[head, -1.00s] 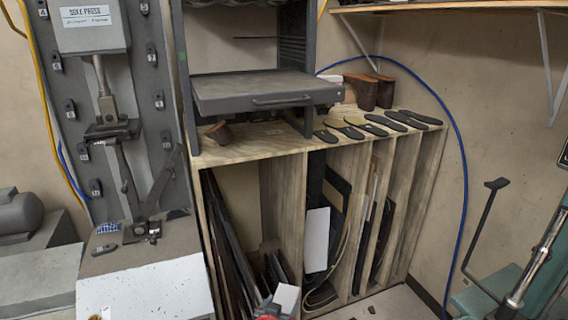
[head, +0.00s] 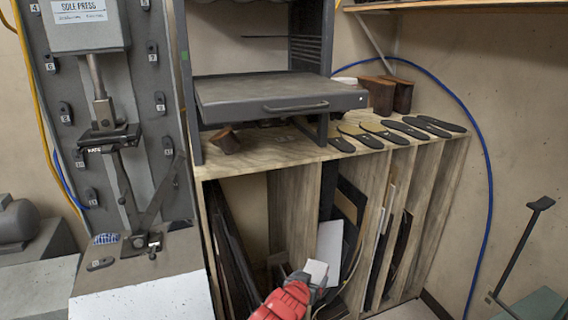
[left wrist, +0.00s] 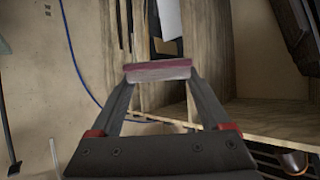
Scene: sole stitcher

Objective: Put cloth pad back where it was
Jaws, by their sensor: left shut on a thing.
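The cloth pad is a small block, pale with a dark red face in the left wrist view (left wrist: 158,72). My left gripper (left wrist: 157,80) is shut on it, one finger at each end. In the head view the red left gripper (head: 310,284) is at the bottom centre, with the pale pad (head: 316,270) at its tip. It is held in front of the wooden rack, apart from any surface as far as I can tell. My right gripper is not in view.
The wooden rack (head: 290,150) holds upright sheets in slots, with several dark soles (head: 400,129) on top. A grey metal shelf (head: 270,95) stands on it. The sole press (head: 80,30) is at left, with a small blue checkered patch (head: 106,239) on its base.

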